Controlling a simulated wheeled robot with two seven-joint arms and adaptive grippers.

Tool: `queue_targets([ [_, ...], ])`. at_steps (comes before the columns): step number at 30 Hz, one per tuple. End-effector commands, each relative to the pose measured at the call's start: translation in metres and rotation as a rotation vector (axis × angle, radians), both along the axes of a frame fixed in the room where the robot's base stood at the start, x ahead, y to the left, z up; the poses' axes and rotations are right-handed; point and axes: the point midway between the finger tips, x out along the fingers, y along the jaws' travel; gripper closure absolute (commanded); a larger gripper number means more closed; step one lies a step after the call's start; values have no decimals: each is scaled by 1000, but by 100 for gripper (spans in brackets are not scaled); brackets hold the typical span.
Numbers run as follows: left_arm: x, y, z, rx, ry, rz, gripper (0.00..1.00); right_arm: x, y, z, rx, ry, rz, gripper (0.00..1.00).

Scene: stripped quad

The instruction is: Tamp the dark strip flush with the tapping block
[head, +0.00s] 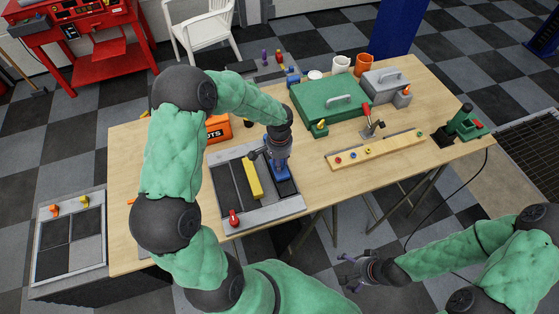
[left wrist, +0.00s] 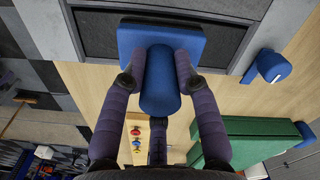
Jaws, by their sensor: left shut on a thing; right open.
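The blue tapping block (head: 284,172) has a flat plate and a round upright handle. My left gripper (head: 279,150) is shut on the handle, which the left wrist view shows between its fingers (left wrist: 160,80). The block's plate (left wrist: 192,40) is over the dark strip (left wrist: 95,35) at the right side of the grey frame (head: 262,218) in the head view. I cannot tell whether the plate touches the strip, and the plate hides part of it. My right gripper (head: 360,268) is open and empty, off the table's front edge.
A yellow bar (head: 250,180) lies in the frame, and a red knob (head: 234,218) stands at its front. A wooden rail (head: 378,151) with coloured knobs, a green case (head: 322,108) and a grey toolbox (head: 384,84) are to the right. The table's front right is clear.

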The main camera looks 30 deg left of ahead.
Motion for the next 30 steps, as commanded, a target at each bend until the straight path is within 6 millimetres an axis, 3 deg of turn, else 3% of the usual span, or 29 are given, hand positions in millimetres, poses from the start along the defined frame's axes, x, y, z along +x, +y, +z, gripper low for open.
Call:
queue_targets([
  [30, 2, 1, 74, 1, -6, 2, 96, 0, 0, 47, 0, 0, 0, 0],
])
